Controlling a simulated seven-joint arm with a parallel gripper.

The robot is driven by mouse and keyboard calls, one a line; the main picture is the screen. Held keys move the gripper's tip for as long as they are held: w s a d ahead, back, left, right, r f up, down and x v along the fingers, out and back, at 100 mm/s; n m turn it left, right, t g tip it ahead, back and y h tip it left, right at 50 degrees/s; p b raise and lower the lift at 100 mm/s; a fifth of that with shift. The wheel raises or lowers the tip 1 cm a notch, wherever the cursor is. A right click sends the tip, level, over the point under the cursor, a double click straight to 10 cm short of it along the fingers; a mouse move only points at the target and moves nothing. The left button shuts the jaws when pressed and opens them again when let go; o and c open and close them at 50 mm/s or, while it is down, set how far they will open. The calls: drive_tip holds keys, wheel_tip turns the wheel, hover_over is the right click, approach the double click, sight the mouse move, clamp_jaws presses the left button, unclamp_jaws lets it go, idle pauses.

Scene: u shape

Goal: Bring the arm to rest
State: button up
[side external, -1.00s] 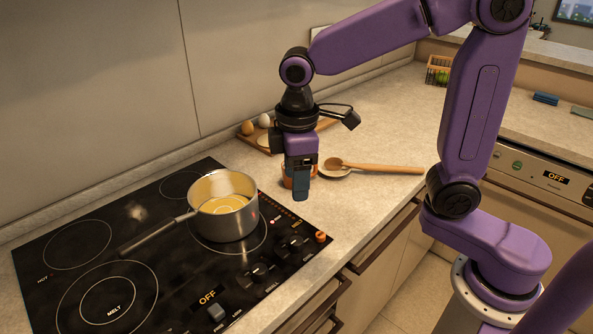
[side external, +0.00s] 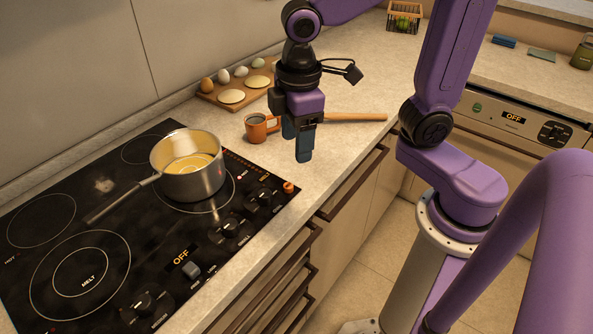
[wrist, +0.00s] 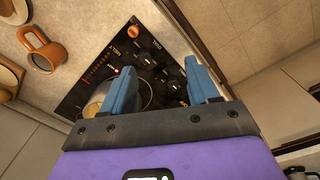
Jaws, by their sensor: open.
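My gripper (side external: 297,143) hangs over the counter's front part, to the right of the stove, with its blue fingers pointing down. In the wrist view my gripper (wrist: 160,90) shows two blue fingers spread apart with nothing between them. Past the fingers in that view lie the stove knobs and part of the pot (wrist: 97,101). My purple arm stands at the right in the side view.
A steel pot (side external: 195,180) with yellow contents sits on the black stove (side external: 60,285). An orange mug (side external: 256,130) stands left of my gripper. Behind it is a wooden board (side external: 215,98) with eggs and pale rounds. A wooden spoon handle (side external: 355,117) lies behind my gripper.

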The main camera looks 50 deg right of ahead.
drive_tip(key=s+d+f, duration=0.1)
drive_tip(key=s+d, duration=0.2)
drive_tip(key=s, duration=0.3)
drive_tip(key=s+d+f, duration=0.2)
drive_tip(key=s+d, duration=0.1)
drive_tip(key=s, duration=0.4)
drive_tip(key=shift+d+n, duration=0.35)
drive_tip(key=shift+n, duration=0.05)
drive_tip(key=shift+s, duration=0.1)
